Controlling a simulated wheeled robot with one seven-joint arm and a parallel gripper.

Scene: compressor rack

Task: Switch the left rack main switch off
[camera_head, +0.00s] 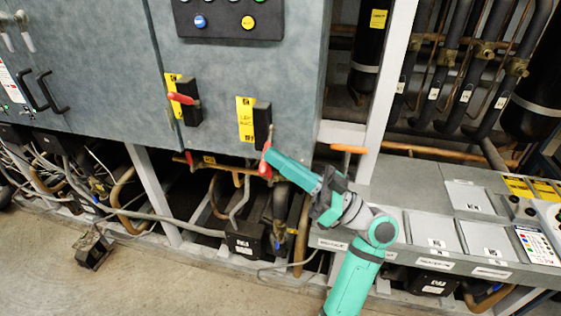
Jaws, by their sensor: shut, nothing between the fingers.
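The left rack main switch (262,118) is a black block on the grey cabinet front, beside a yellow label (245,120) that appears to read "LEFT RACK". Its red handle (265,166) hangs downward from the block, below its lower end. My gripper (272,156) is shut and empty, with its tip right at the red handle, coming from the right. I cannot tell whether it touches the handle. The tip overlaps the handle's edge in this view.
A second black switch (190,108) with a red handle pointing left sits further left on the cabinet (110,60). A panel with blue and yellow buttons (228,20) is above. Pipes and cables run below the cabinet. A grey ledge (415,190) lies to the right.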

